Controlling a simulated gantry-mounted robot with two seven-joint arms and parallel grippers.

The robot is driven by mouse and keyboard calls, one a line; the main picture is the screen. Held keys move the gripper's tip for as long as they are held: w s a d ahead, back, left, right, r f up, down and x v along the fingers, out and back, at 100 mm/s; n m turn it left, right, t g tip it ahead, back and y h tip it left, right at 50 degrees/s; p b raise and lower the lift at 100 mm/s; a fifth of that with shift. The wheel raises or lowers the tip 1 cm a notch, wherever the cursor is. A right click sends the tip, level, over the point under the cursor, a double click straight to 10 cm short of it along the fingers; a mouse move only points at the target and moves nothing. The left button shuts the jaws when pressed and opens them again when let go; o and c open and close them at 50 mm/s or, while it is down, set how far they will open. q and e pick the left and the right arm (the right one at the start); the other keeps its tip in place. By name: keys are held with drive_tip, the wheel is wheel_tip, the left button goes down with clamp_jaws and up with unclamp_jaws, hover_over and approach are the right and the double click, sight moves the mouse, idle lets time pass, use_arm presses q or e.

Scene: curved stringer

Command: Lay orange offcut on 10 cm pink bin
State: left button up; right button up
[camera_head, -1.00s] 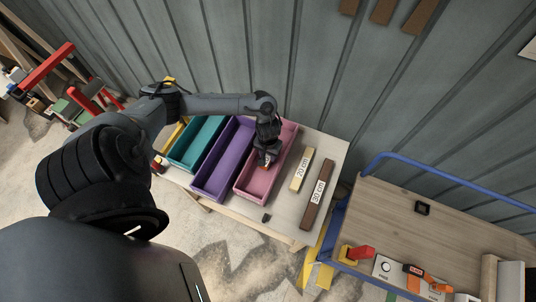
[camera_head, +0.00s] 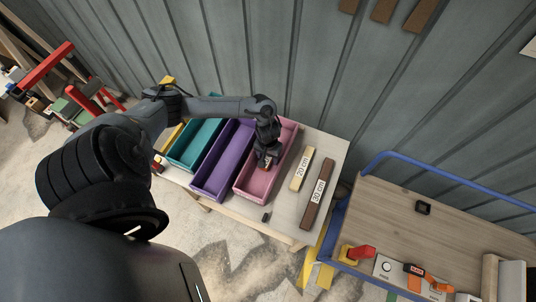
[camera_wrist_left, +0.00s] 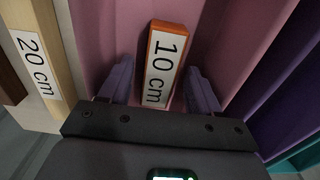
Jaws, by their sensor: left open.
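The pink bin (camera_head: 253,184) stands on the small table, to the right of the purple bin. My left gripper (camera_head: 265,163) is down at the pink bin, open. In the left wrist view the orange offcut (camera_wrist_left: 153,43), with a white "10 cm" label, lies inside the pink bin (camera_wrist_left: 225,30). The open left gripper (camera_wrist_left: 158,88) has one finger on each side of the offcut, with gaps visible. In the head view the offcut is mostly hidden by the gripper. My right gripper is not in view.
A purple bin (camera_head: 212,183) and a teal bin (camera_head: 187,157) stand to the left. A pale 20 cm offcut (camera_head: 307,156) and a brown 30 cm offcut (camera_head: 324,176) lie to the right. A blue-railed cart (camera_head: 470,225) stands further right.

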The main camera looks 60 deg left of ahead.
sight(268, 157)
use_arm(q)
drive_tip(key=shift+r, duration=0.15)
wheel_tip(268, 157, up, 10)
drive_tip(key=p, duration=0.3)
drive_tip(key=w+d+r+m+t+h, duration=0.1)
drive_tip(key=d+r+m+t, duration=0.2)
drive_tip(key=d, duration=0.8)
drive_tip(key=w+d+r+m+t+h, duration=0.1)
drive_tip(key=d+m+t, duration=0.3)
drive_tip(key=d, duration=0.7)
drive_tip(key=s+a+r+m+g+y, duration=0.1)
drive_tip(key=s+a+r+m+g, duration=0.1)
drive_tip(key=s+r, duration=0.4)
drive_tip(key=s+g, duration=0.1)
drive_tip(key=s, duration=0.3)
drive_tip(key=shift+r+m+y+p, duration=0.3)
drive_tip(key=shift+m+y+p, duration=0.05)
drive_tip(key=shift+m+y, duration=0.05)
drive_tip(key=shift+r, duration=0.15)
